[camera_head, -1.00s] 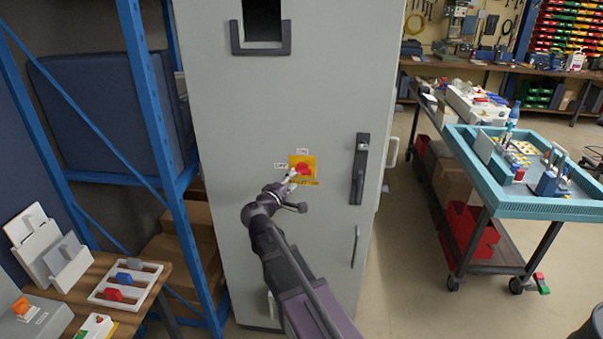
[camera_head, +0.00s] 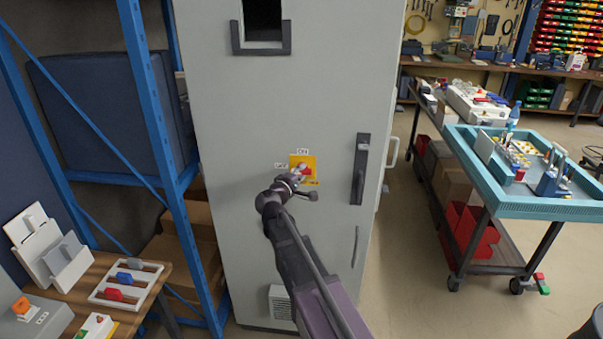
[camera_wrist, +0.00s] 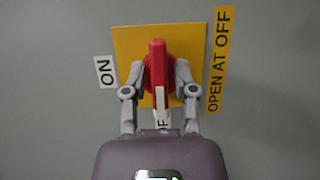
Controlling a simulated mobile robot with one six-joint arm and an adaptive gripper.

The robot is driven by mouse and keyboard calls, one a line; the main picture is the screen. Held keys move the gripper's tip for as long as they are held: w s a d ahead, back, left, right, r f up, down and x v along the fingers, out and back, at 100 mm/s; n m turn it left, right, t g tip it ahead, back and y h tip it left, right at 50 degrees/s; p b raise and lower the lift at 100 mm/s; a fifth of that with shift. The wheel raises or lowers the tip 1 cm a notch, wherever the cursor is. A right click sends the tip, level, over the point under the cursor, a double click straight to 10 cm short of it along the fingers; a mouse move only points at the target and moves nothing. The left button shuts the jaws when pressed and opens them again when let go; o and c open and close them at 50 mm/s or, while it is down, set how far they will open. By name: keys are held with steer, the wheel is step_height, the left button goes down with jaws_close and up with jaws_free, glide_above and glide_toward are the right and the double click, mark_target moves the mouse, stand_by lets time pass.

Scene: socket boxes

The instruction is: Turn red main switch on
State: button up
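The red main switch (camera_wrist: 158,62) sits on a yellow plate (camera_wrist: 124,42) on the grey cabinet. In the wrist view its handle stands upright, its white tip pointing down at a label partly hidden behind it, with only an F readable. The ON label (camera_wrist: 105,71) is to its left. In the head view, ON is above the switch (camera_head: 307,171) and the other label is to the left. My gripper (camera_wrist: 160,75) is open, one finger on each side of the handle, with visible gaps. In the head view my gripper (camera_head: 297,172) partly covers the switch.
The cabinet (camera_head: 235,200) has a dark vertical handle (camera_head: 360,170) right of the switch and a dark-framed opening above. A blue shelf rack (camera_head: 150,110) stands close on the left. A cart with a turquoise tray (camera_head: 540,208) stands at the right.

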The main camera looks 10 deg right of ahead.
jaws_close()
steer(key=shift+r+m+p, duration=0.1)
steer(key=shift+m+p, duration=0.2)
steer(key=shift+p, duration=0.05)
steer(key=m+y+p, duration=0.1)
steer(key=m+p, duration=0.1)
steer(key=m, duration=0.1)
steer(key=shift+g, duration=0.4)
steer(key=m+y+p, duration=0.2)
steer(key=m, duration=0.1)
steer(key=shift+g, duration=0.3)
steer(key=m+y+p, duration=0.2)
steer(key=m, duration=0.1)
steer(key=shift+m, duration=0.3)
steer(key=m+y, duration=0.2)
steer(key=m, duration=0.1)
steer(key=shift+y, duration=0.3)
